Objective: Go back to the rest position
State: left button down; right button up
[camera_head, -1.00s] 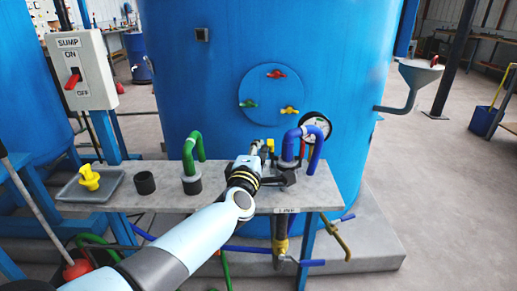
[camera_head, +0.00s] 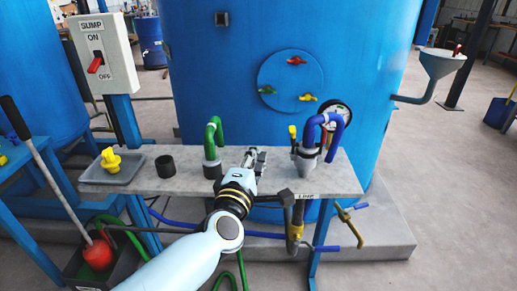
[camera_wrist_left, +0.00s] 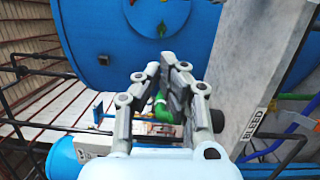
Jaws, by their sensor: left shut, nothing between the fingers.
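My left gripper (camera_head: 252,158) is shut and empty. In the head view it shows over the grey bench (camera_head: 182,183), between the green bent pipe (camera_head: 214,135) and the blue bent pipe (camera_head: 311,135). In the left wrist view the fingers of the gripper (camera_wrist_left: 165,72) come together in front of the blue tank (camera_wrist_left: 105,55), with a green pipe (camera_wrist_left: 178,108) partly hidden behind them. My right gripper is in neither view.
A sump switch box (camera_head: 98,45) stands at the left. A tray (camera_head: 92,174) with a yellow plug (camera_head: 110,160) and a black cup (camera_head: 165,166) sit on the bench.

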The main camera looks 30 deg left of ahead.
pick_arm(q)
jog(key=s+f+m+g+h+b, duration=0.15)
jog(key=s+f+m, duration=0.25)
jog(key=s+f, duration=0.5)
jog(key=s+f+m+g+h+b, duration=0.1)
jog(key=s+f+m+g, duration=0.25)
jog(key=f, duration=1.05)
jog(key=s+f+m+g+h+b, duration=0.2)
jog(key=s+f+m, duration=0.2)
jog(key=s+f, duration=0.5)
jog(key=s+a+f+m+g, duration=0.1)
jog(key=s+f+m+g, duration=0.3)
jog(key=s+f, duration=0.4)
jog(key=s+a+f+m+g, duration=0.1)
jog(key=s+f+m+g, duration=0.4)
jog(key=s, duration=1.4)
notch_tip(320, 180, down, 3)
jog(key=shift+f+m+g, duration=0.1)
jog(key=shift+m+g, duration=0.2)
jog(key=shift+m, duration=0.75)
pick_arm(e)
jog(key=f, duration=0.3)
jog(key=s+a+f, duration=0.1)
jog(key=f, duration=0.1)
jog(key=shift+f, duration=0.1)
